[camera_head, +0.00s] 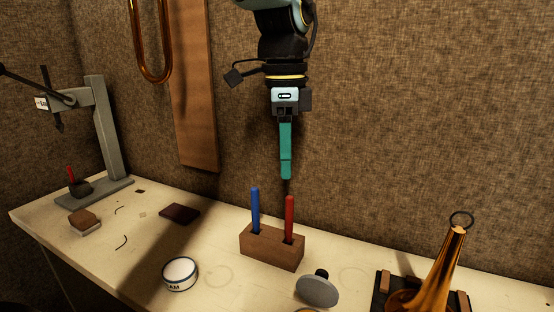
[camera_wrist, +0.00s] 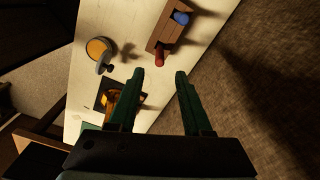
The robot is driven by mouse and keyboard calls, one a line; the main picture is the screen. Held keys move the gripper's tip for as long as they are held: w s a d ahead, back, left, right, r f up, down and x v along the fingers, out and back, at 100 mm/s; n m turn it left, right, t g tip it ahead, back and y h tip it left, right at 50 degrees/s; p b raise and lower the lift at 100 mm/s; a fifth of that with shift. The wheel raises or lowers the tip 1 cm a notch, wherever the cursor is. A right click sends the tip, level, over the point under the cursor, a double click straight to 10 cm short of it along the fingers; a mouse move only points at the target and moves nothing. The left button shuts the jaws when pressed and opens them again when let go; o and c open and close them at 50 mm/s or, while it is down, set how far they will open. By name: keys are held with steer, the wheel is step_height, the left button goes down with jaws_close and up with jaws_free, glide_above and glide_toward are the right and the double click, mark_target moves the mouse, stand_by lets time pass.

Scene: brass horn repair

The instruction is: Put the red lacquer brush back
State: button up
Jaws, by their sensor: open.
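The red brush (camera_head: 289,218) stands upright in the right-hand hole of a brown wooden block (camera_head: 258,250). A blue brush (camera_head: 255,208) stands in the same block, to its left. In the wrist view the red brush (camera_wrist: 159,58) shows end-on near the fingertips, with the blue brush (camera_wrist: 181,17) farther up. My gripper (camera_head: 287,178) points down just above the red brush, apart from it. Its green fingers (camera_wrist: 160,74) are open with nothing between them. The lower ends of both brushes are hidden in the block.
A grey round-headed tool (camera_head: 317,291) lies right of the block, and a brass horn (camera_head: 437,272) stands farther right. A white tin (camera_head: 180,274) is at front left. A grey press stand (camera_head: 105,130) with a small red-handled item (camera_head: 72,175) is at far left. The wall is close behind.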

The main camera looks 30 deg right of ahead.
steer(key=shift+r, duration=0.2)
steer(key=w+a+f+n, duration=0.4)
steer(key=w+a+n, duration=0.2)
steer(key=a, duration=0.2)
steer(key=w+a+f+n, duration=0.4)
steer(key=w+a+n, duration=0.1)
steer(key=w+a, duration=0.15)
steer(key=a+f+n+t, duration=0.1)
steer(key=a+f+n, duration=0.3)
steer(key=a, duration=0.6)
steer(key=a+f+n, duration=0.3)
steer(key=a+n, duration=0.5)
steer(key=a, duration=0.2)
steer(key=shift+f+n+t, duration=0.4)
